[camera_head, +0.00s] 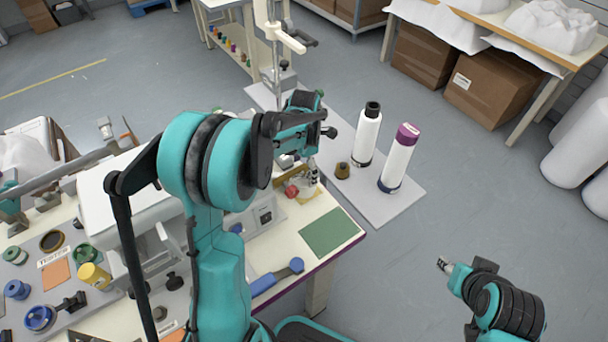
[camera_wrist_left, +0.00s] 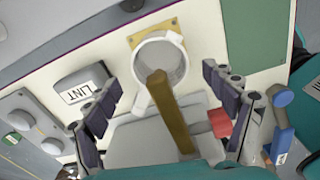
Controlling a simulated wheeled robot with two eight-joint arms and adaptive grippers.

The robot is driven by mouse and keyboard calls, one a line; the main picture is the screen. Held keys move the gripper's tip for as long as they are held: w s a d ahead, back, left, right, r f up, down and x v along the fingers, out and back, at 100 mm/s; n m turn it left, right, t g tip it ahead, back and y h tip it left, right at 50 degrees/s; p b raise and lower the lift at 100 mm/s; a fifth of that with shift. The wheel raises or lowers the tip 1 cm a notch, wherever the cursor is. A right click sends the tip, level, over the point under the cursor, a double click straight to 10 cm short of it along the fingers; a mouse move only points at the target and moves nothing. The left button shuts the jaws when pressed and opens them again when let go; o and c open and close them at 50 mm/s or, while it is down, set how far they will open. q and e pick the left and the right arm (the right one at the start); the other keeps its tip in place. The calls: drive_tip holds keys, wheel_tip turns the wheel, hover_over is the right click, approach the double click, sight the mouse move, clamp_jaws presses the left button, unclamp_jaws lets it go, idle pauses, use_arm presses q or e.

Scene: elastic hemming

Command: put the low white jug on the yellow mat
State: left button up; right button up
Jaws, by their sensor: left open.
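The low white jug (camera_wrist_left: 177,50) shows from above in the left wrist view, its round mouth up and its handle toward my gripper. It appears to stand on the yellow mat (camera_wrist_left: 138,41), whose corners show behind it. My left gripper (camera_wrist_left: 165,85) is open, with its fingers apart on either side of the near part of the jug; I see no finger pressing on it. A brown bar crosses in front of the jug. In the head view, the left gripper (camera_head: 313,172) is over the yellow mat (camera_head: 308,196) and largely hides the jug. My right gripper (camera_head: 446,265) is off the table, its opening unclear.
A red block (camera_head: 292,190) is beside the yellow mat. A green mat (camera_head: 331,232) lies clear at the table corner. A grey bin marked LINT (camera_wrist_left: 82,87) stands left of the jug in the wrist view. Two white bottles (camera_head: 368,135) stand on a grey platform (camera_head: 398,205).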

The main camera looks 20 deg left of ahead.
use_arm(q)
wheel_tip(320, 180, up, 5)
drive_tip(key=shift+f+p, duration=0.1)
drive_tip(key=shift+p, duration=0.55)
drive_tip(key=shift+s+d+r+m, duration=0.15)
drive_tip(key=shift+r+m, duration=0.15)
drive_tip(key=shift+r, duration=0.35)
drive_tip(key=s+d+r+m+t, duration=0.3)
drive_tip(key=s+m, duration=0.6)
drive_tip(key=m, duration=0.4)
drive_tip(key=s+d+r+m+t, duration=0.3)
drive_tip(key=s+m, duration=0.6)
drive_tip(key=m, duration=0.5)
drive_tip(key=shift+s+d+r+m+t, duration=0.15)
drive_tip(key=shift+d+m+t, duration=0.25)
drive_tip(key=shift+d, duration=0.6)
